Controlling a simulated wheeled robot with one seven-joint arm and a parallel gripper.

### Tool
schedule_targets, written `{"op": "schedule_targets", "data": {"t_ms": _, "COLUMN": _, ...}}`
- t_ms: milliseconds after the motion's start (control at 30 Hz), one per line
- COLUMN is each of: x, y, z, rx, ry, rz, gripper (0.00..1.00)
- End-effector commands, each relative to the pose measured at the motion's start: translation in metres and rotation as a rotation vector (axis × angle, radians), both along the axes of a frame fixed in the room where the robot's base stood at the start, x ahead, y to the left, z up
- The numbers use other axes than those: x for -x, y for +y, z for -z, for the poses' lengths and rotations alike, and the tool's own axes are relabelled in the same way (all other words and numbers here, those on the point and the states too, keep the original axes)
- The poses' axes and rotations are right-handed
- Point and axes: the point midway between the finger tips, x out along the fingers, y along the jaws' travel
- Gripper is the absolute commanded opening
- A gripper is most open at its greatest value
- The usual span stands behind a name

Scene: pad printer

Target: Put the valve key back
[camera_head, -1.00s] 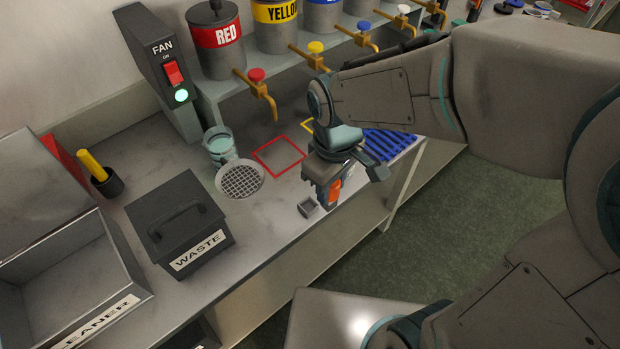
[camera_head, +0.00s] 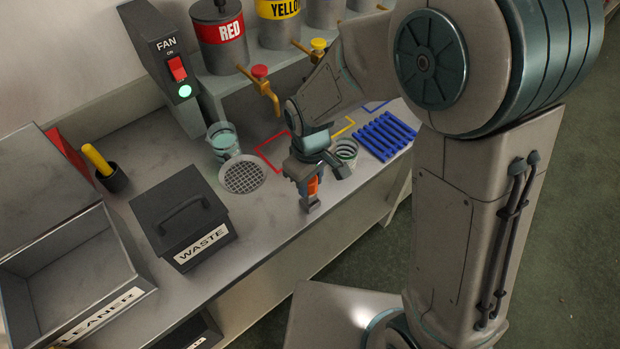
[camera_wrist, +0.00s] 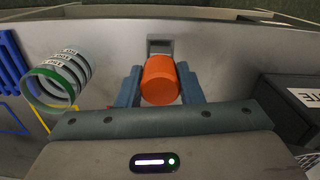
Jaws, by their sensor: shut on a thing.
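The valve key (camera_head: 314,186) shows as an orange handle held in my gripper (camera_head: 308,192). In the wrist view the rounded orange handle (camera_wrist: 160,80) sits between the two blue-grey fingers, which are shut on it. The lower part of the key is hidden. A small grey square holder (camera_head: 311,205) is at the front edge of the bench, just below my gripper. In the wrist view the holder (camera_wrist: 160,47) appears just beyond the handle. I cannot tell whether the key touches it or is inside it.
A ringed cup (camera_head: 345,150) stands right behind my gripper, by the blue rack (camera_head: 384,136). A round grate (camera_head: 242,174), a glass beaker (camera_head: 223,141) and the black waste box (camera_head: 182,215) are to the left. Brass taps (camera_head: 262,88) overhang the back.

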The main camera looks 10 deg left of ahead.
Motion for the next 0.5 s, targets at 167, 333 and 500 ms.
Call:
{"op": "schedule_targets", "data": {"t_ms": 167, "x": 0.000, "y": 0.000, "z": 0.000, "rx": -0.001, "ry": -0.001, "rz": 0.000, "gripper": 0.00}}
{"op": "schedule_targets", "data": {"t_ms": 333, "x": 0.000, "y": 0.000, "z": 0.005, "rx": -0.001, "ry": -0.001, "rz": 0.000, "gripper": 0.00}}
{"op": "schedule_targets", "data": {"t_ms": 500, "x": 0.000, "y": 0.000, "z": 0.010, "rx": -0.001, "ry": -0.001, "rz": -0.001, "gripper": 0.00}}
